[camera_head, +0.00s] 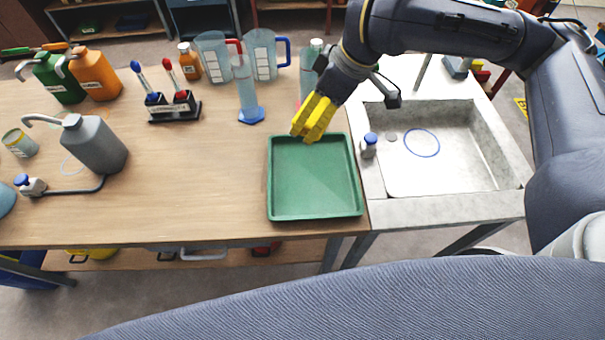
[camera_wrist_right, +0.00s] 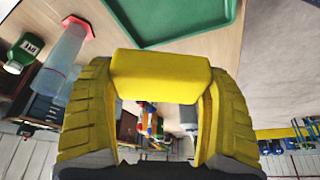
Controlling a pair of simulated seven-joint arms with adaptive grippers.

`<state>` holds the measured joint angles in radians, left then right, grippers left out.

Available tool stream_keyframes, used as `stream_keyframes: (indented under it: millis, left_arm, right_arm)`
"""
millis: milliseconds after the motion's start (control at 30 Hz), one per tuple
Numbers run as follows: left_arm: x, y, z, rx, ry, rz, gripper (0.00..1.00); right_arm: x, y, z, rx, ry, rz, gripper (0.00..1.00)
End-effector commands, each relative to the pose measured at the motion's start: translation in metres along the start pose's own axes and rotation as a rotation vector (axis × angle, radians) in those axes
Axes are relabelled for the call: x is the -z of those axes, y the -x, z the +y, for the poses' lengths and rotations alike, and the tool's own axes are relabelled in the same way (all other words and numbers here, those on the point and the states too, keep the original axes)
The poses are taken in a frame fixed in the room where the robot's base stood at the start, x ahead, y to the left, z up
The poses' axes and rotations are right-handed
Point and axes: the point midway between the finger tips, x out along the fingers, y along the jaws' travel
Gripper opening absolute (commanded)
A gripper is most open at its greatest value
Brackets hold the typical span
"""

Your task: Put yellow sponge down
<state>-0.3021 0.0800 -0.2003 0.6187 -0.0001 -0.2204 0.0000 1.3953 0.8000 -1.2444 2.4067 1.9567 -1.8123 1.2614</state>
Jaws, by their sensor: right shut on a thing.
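My right gripper (camera_head: 312,126) is at the far edge of the green tray (camera_head: 314,214) in the head view, with its yellow fingers pointing down. In the right wrist view its two ribbed yellow fingers are shut on the yellow sponge (camera_wrist_right: 160,76), a block held across between the fingertips. In the head view the sponge is hard to tell from the yellow fingers. The tray is empty and also shows in the right wrist view (camera_wrist_right: 172,22), apart from the sponge in the picture. My left gripper is not in view.

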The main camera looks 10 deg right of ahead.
Motion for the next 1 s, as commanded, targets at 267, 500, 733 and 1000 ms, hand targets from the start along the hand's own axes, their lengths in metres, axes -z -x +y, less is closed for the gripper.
stream_keyframes:
  millis: [267,500,733,1000]
  left_arm:
    - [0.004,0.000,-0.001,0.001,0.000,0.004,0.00]
    - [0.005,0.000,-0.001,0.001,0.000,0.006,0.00]
    - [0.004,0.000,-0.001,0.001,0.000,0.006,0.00]
    - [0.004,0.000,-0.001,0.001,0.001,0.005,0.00]
  right_arm:
    - [-0.001,-0.002,-0.004,0.042,0.102,0.000,0.58]
    - [-0.013,-0.028,-0.005,0.049,0.112,-0.003,0.58]
    - [-0.026,-0.062,-0.005,0.049,0.109,-0.002,0.58]
    - [-0.043,-0.102,-0.005,0.049,0.109,-0.003,0.58]
